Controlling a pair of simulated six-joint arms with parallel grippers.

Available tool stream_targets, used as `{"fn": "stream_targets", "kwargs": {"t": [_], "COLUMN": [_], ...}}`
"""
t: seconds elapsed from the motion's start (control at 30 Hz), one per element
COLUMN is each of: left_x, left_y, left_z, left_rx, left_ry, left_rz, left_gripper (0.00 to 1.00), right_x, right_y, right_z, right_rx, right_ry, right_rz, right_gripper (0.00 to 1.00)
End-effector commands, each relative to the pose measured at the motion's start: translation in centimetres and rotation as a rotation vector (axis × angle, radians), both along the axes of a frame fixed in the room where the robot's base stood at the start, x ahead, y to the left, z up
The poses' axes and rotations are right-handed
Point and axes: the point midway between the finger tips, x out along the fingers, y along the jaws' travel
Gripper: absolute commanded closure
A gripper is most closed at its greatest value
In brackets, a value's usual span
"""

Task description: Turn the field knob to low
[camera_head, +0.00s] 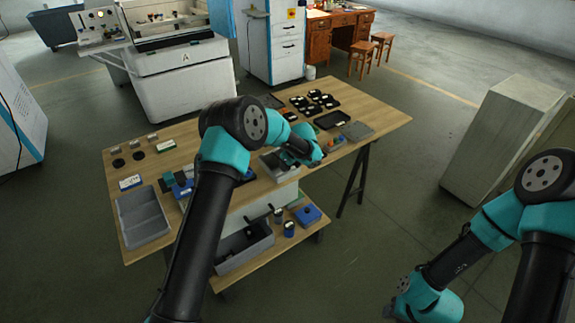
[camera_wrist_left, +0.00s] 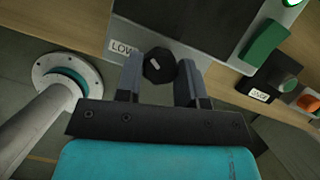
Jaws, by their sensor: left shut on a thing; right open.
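The black field knob (camera_wrist_left: 159,66) sits on the grey front of a unit in the left wrist view. A white LOW label (camera_wrist_left: 122,47) is on its left. The knob carries a small pale mark, but its exact pointing is hard to read. My left gripper (camera_wrist_left: 160,84) is shut on the knob, one finger on each side. In the head view my left arm's teal wrist (camera_head: 305,146) is over the middle of the table and hides the knob. My right gripper (camera_head: 392,310) is low at the bottom right, off the table; its fingers barely show, open and empty.
The wooden table (camera_head: 382,112) also holds a grey tray (camera_head: 143,216) at the left and black trays (camera_head: 331,120) at the back right. A lower shelf bears a grey bin (camera_head: 243,245). A green part (camera_wrist_left: 264,41) is right of the knob in the left wrist view.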

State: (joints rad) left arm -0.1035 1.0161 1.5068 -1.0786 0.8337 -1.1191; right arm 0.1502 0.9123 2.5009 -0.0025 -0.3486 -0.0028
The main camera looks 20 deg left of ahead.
Motion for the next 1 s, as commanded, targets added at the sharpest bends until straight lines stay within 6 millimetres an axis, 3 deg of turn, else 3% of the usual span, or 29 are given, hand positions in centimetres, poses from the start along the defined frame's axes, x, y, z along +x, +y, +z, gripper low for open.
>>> {"fn": "stream_targets", "kwargs": {"t": [0.57, 0.6, 0.83, 1.0], "left_x": [0.04, 0.04, 0.04, 0.04], "left_y": [-0.01, -0.01, 0.0, 0.0], "left_z": [0.03, 0.03, 0.02, 0.01], "left_rx": [0.0, 0.0, 0.0, 0.0], "left_ry": [0.0, 0.0, 0.0, 0.0], "left_rz": [0.053, 0.053, 0.052, 0.052], "left_gripper": [0.88, 0.62, 0.4, 0.39], "right_x": [0.0, 0.0, 0.0, 0.0], "right_y": [0.0, 0.0, 0.0, 0.0], "right_z": [0.0, 0.0, 0.0, 0.0], "right_rx": [0.0, 0.0, 0.0, 0.0], "right_ry": [0.0, 0.0, 0.0, 0.0], "right_rz": [0.0, 0.0, 0.0, 0.0], "right_gripper": [0.57, 0.57, 0.57, 0.57]}}
